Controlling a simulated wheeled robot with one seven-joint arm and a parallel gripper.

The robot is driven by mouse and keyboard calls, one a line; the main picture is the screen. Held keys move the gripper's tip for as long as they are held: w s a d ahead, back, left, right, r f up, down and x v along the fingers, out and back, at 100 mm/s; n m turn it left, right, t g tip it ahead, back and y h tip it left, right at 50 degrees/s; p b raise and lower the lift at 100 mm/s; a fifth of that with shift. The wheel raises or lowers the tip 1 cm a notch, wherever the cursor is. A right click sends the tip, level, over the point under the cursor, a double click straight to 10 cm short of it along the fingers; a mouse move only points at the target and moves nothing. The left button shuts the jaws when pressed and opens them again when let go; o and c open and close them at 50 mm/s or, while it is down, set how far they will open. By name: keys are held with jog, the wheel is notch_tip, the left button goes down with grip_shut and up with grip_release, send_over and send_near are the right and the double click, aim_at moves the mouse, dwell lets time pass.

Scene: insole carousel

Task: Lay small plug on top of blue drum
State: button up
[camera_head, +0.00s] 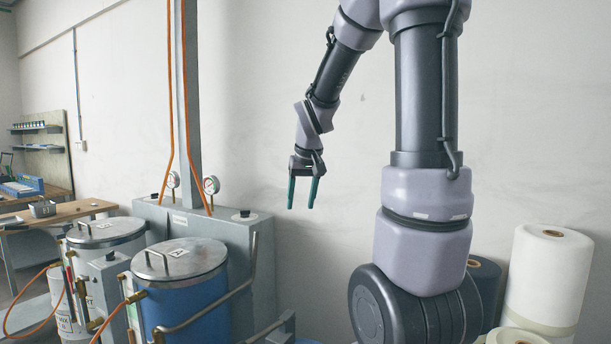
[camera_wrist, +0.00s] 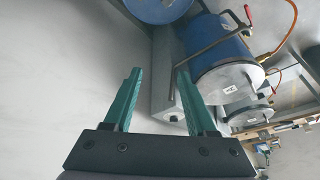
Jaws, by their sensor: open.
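The blue drum (camera_head: 190,303) stands at the lower left, with a flat metal lid (camera_head: 180,261) bearing a handle and a label. The drum also shows in the wrist view (camera_wrist: 222,48). A small black plug (camera_head: 245,215) sits on the top of a grey cabinet (camera_head: 190,220) behind the drum; another small dark plug (camera_head: 154,197) is at the cabinet's left end. One dark plug (camera_wrist: 173,118) shows between the fingers in the wrist view. My gripper (camera_head: 301,206) is open and empty, in the air right of the cabinet and above it.
A second lidded drum (camera_head: 104,232) stands left of the blue drum. Pipes, orange hoses and two gauges (camera_head: 211,185) crowd the cabinet and its post (camera_head: 186,90). White rolls (camera_head: 548,275) stand at the right. The air around my gripper is clear before the wall.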

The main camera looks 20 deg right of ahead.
jog(key=s+a+r+m+t+y, duration=0.1)
jog(key=s+a+r, duration=0.2)
jog(key=s, duration=0.6)
jog(key=s+a+r+m+t+y, duration=0.1)
jog(key=s+a+r+t, duration=0.1)
jog(key=s+r, duration=0.4)
jog(key=s+a, duration=0.1)
jog(key=s, duration=0.2)
jog(key=shift+a+r, duration=0.3)
